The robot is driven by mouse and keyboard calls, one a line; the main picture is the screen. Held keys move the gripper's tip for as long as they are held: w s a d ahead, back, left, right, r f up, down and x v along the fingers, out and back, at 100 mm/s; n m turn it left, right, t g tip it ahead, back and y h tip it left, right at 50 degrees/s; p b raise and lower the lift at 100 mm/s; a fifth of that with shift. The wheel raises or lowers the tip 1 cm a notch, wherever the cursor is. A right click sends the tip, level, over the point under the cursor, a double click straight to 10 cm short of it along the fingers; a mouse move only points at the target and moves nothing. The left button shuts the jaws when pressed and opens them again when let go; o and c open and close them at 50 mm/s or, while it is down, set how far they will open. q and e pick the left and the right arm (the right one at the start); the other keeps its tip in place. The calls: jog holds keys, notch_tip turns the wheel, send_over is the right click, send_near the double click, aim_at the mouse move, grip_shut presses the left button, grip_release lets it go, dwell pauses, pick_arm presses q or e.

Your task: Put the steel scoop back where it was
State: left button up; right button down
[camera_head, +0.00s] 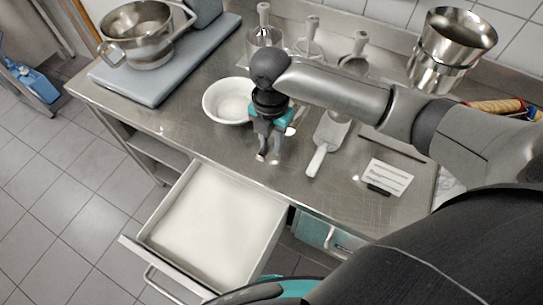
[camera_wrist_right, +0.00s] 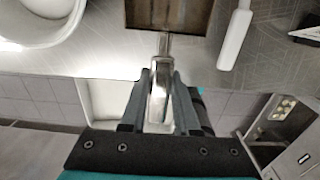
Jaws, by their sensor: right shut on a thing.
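My right gripper (camera_head: 268,148) is shut on the handle of a steel scoop (camera_wrist_right: 158,85), at the front edge of the steel counter. In the right wrist view the fingers close around the shiny handle, and the scoop's brownish square pan (camera_wrist_right: 168,14) points away from me over the counter. In the head view my arm and gripper hide most of this scoop. I cannot tell whether it touches the counter. Several containers with upright handles (camera_head: 312,38) stand along the back. My left gripper is not in view.
A white bowl (camera_head: 215,105) is left of my gripper; a white-handled scoop (camera_head: 319,158) lies right of it. A label card (camera_head: 387,177) lies farther right. An open drawer (camera_head: 148,240) juts out below.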

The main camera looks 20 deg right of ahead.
aim_at(271, 165)
jog(key=shift+f+b, duration=0.4)
jog(key=shift+f, duration=3.1)
jog(key=shift+f, duration=0.1)
jog(key=c, duration=0.7)
grip_release()
jog(key=shift+o, duration=0.2)
notch_tip(271, 165, up, 12)
jog(key=shift+r+p, duration=0.15)
jog(key=shift+p, duration=0.65)
